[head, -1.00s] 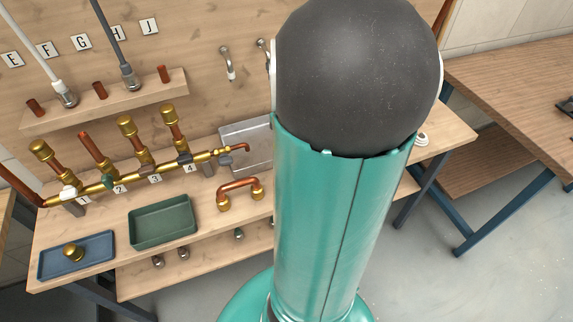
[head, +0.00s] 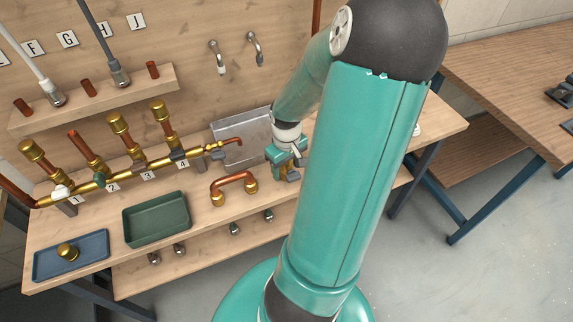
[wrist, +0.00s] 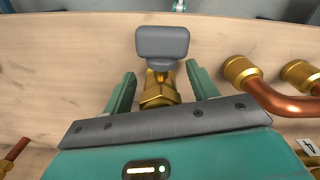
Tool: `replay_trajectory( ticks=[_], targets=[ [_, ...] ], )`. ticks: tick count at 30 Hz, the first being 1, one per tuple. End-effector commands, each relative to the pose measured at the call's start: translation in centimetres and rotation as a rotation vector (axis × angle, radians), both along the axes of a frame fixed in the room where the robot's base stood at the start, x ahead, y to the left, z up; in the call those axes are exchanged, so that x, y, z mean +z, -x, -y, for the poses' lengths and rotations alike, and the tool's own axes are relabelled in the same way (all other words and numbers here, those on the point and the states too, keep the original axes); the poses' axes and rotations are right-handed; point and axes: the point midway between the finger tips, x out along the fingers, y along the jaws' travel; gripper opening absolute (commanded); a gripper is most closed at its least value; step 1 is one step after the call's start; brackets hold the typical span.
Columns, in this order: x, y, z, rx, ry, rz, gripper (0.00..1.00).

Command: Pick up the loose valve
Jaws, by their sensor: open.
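The loose valve (wrist: 162,88) has a brass body and a grey handle (wrist: 162,42). In the wrist view it lies between the two teal fingers of my gripper (wrist: 160,76), with its handle beyond the fingertips. Gaps show between the fingers and the brass, so my gripper is open around it. In the head view my gripper (head: 287,154) is low over the bench, right of the copper U-shaped pipe (head: 233,180). There the valve (head: 292,177) shows only partly, under the gripper.
The brass manifold (head: 130,168) with numbered branches runs along the bench's left. A green tray (head: 157,220) and a blue tray (head: 42,265) holding a brass cap (head: 68,252) sit at the front left. A grey metal plate (head: 243,134) stands behind the gripper.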

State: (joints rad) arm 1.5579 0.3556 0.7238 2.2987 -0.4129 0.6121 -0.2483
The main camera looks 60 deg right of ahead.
Motion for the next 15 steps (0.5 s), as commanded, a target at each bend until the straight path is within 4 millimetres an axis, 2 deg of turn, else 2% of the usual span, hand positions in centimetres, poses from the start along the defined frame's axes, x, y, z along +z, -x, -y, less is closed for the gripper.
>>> replay_trajectory(
  ticks=[3, 9, 15],
  targets=[
    [-0.66, -0.08, 0.02, 0.001, -0.001, 0.000, 0.59],
    [-0.66, -0.07, 0.06, 0.000, 0.000, 0.001, 0.59],
    [-0.64, -0.06, 0.06, 0.000, 0.000, 0.000, 0.19]
  ],
)
